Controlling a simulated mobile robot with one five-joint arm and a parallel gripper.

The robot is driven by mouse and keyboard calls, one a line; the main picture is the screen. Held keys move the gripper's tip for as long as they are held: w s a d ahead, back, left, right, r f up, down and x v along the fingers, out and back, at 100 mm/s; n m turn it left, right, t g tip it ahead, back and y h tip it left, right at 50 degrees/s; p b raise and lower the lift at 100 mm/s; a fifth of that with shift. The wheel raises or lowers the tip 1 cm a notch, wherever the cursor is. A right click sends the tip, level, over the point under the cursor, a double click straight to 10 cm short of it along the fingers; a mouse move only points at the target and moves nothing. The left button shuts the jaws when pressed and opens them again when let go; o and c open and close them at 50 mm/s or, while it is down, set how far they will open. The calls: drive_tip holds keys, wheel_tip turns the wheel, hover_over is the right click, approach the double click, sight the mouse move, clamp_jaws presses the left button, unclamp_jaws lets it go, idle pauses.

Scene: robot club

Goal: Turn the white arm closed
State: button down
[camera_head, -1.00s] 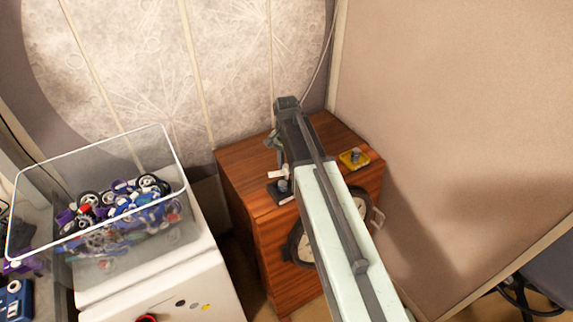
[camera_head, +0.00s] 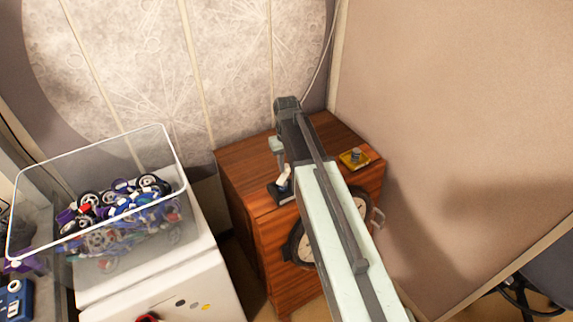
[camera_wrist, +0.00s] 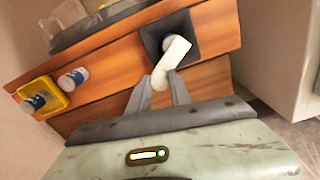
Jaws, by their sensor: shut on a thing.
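The white arm (camera_head: 285,177) is a short lever on a dark square base (camera_head: 281,193), on the front part of the wooden cabinet's top. In the wrist view the white arm (camera_wrist: 172,60) runs from the dark base (camera_wrist: 153,33) down towards my fingers, at a slant. My gripper (camera_wrist: 160,88) is shut on the free end of the white arm, one finger on each side. In the head view my arm hides part of the cabinet, and the fingertips are hard to make out.
A clear bin (camera_head: 62,167) of toy parts stands on the white unit at left. A tan panel (camera_head: 460,110) borders the right.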

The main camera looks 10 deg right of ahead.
drive_tip(key=shift+n, duration=0.7)
drive_tip(key=shift+a, duration=0.1)
drive_tip(key=c, duration=1.2)
unclamp_jaws()
drive_tip(key=shift+o, duration=0.2)
drive_tip(key=shift+r, duration=0.15)
wheel_tip(320, 180, up, 8)
drive_tip(key=p, duration=0.8)
drive_tip(key=shift+f, duration=0.25)
